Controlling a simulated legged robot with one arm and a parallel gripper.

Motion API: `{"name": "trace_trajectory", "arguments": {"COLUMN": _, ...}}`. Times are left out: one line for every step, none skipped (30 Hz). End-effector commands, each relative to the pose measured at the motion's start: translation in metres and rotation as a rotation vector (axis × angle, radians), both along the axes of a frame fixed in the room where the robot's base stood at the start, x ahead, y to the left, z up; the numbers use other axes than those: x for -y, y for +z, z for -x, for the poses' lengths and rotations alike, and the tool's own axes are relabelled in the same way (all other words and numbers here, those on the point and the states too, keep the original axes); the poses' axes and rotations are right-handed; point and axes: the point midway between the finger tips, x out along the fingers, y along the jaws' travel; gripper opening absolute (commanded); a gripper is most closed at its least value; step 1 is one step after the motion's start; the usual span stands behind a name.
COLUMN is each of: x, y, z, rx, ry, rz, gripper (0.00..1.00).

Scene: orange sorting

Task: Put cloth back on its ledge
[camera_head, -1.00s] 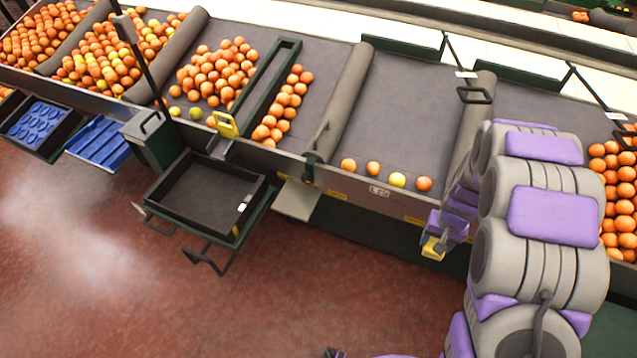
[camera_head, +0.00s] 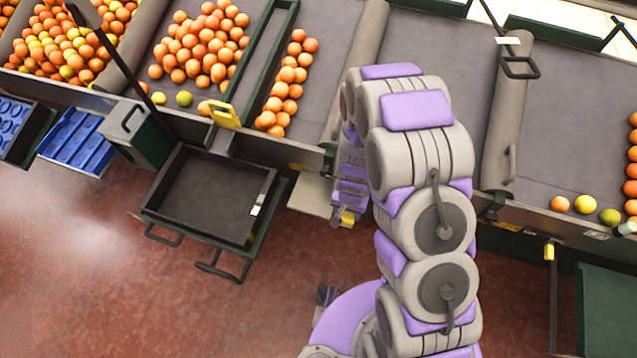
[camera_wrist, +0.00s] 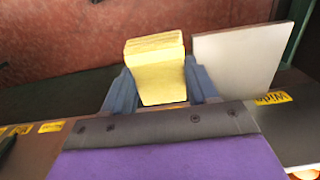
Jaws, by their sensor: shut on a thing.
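The yellow cloth (camera_wrist: 155,70) is a small folded block between the two fingers of my gripper (camera_wrist: 160,88), which is shut on it. In the head view my gripper (camera_head: 345,212) hangs low at the front of the sorting line, with the yellow cloth (camera_head: 348,220) at its tip. A pale flat plate, which looks like the ledge (camera_head: 311,196), juts from the line's front just left of my gripper. In the wrist view the plate (camera_wrist: 238,62) is bare and lies right of the cloth, apart from it.
A dark empty tray (camera_head: 205,195) stands left of the plate. A yellow label (camera_wrist: 273,98) is on the front rail by the plate. Orange piles (camera_head: 205,45) lie on the belts behind. The red floor in front is open.

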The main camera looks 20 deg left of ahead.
Motion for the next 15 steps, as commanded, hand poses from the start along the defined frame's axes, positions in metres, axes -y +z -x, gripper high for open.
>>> {"name": "trace_trajectory", "arguments": {"x": -0.011, "y": -0.003, "z": -0.004, "rx": 0.003, "ry": 0.008, "rz": 0.003, "gripper": 0.25}}
{"name": "trace_trajectory", "arguments": {"x": -0.018, "y": -0.004, "z": -0.007, "rx": 0.002, "ry": 0.010, "rz": 0.004, "gripper": 0.25}}
{"name": "trace_trajectory", "arguments": {"x": -0.029, "y": -0.005, "z": -0.013, "rx": 0.006, "ry": 0.010, "rz": 0.004, "gripper": 0.25}}
{"name": "trace_trajectory", "arguments": {"x": -0.036, "y": -0.006, "z": -0.017, "rx": 0.008, "ry": 0.012, "rz": 0.005, "gripper": 0.25}}
{"name": "trace_trajectory", "arguments": {"x": -0.042, "y": -0.007, "z": -0.020, "rx": 0.005, "ry": 0.011, "rz": 0.006, "gripper": 0.25}}
{"name": "trace_trajectory", "arguments": {"x": -0.051, "y": -0.007, "z": -0.025, "rx": 0.004, "ry": 0.012, "rz": 0.004, "gripper": 0.25}}
{"name": "trace_trajectory", "arguments": {"x": -0.056, "y": -0.007, "z": -0.030, "rx": 0.007, "ry": 0.011, "rz": 0.002, "gripper": 0.25}}
{"name": "trace_trajectory", "arguments": {"x": -0.060, "y": -0.008, "z": -0.034, "rx": 0.008, "ry": 0.010, "rz": 0.003, "gripper": 0.25}}
{"name": "trace_trajectory", "arguments": {"x": -0.066, "y": -0.008, "z": -0.037, "rx": 0.003, "ry": 0.010, "rz": 0.000, "gripper": 0.25}}
{"name": "trace_trajectory", "arguments": {"x": -0.071, "y": -0.009, "z": -0.040, "rx": 0.002, "ry": 0.010, "rz": -0.001, "gripper": 0.25}}
{"name": "trace_trajectory", "arguments": {"x": -0.074, "y": -0.009, "z": -0.045, "rx": 0.005, "ry": 0.008, "rz": -0.003, "gripper": 0.25}}
{"name": "trace_trajectory", "arguments": {"x": -0.079, "y": -0.008, "z": -0.050, "rx": 0.008, "ry": 0.008, "rz": -0.007, "gripper": 0.25}}
{"name": "trace_trajectory", "arguments": {"x": -0.083, "y": -0.008, "z": -0.052, "rx": 0.006, "ry": 0.008, "rz": -0.009, "gripper": 0.25}}
{"name": "trace_trajectory", "arguments": {"x": -0.087, "y": -0.009, "z": -0.054, "rx": 0.003, "ry": 0.006, "rz": -0.010, "gripper": 0.25}}
{"name": "trace_trajectory", "arguments": {"x": -0.091, "y": -0.009, "z": -0.058, "rx": 0.003, "ry": 0.005, "rz": -0.010, "gripper": 0.25}}
